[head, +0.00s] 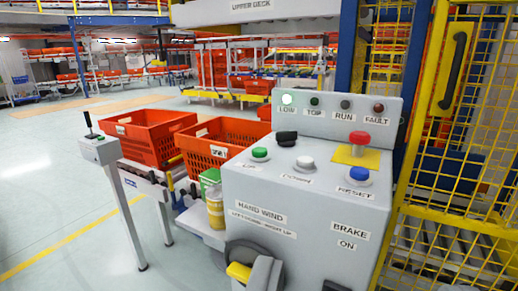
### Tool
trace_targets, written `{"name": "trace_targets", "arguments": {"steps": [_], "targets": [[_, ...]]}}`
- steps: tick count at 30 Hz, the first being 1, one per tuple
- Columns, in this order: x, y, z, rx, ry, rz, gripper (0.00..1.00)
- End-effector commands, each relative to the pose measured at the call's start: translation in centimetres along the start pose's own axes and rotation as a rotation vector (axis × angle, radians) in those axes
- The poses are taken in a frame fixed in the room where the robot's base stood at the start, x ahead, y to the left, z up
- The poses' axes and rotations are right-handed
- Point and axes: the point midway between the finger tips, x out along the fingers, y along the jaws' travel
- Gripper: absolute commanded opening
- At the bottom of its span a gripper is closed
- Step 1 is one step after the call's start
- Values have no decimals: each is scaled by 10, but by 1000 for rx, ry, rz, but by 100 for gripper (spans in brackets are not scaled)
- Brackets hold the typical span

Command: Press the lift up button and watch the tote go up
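A grey control console (300,205) stands in the middle. On its sloped top are a green button (260,153) at the left with a small, hard-to-read label, a white button (305,162) labelled DOWN, a blue RESET button (359,174) and a red mushroom button (359,138) on a yellow plate. A black knob (287,138) sits behind the green button. On the upright panel the LOW lamp (287,99) is lit; TOP, RUN and FAULT look unlit. Two orange totes, one nearer (208,150) and one farther (140,136), sit left of the console. My gripper is not in view.
A yellow mesh cage (455,140) with rollers (440,240) inside stands at the right. A joystick post (99,152) stands at the left. A wheel with a yellow handle (238,271) is low on the console front, under HAND WIND. Floor at the left is clear.

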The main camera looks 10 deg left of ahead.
Motion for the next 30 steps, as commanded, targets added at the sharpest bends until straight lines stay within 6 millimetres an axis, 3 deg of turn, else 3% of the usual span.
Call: {"name": "trace_targets", "arguments": {"steps": [1,6,8,30], "targets": [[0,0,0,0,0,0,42],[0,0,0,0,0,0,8],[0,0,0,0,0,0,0],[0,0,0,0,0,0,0]]}}
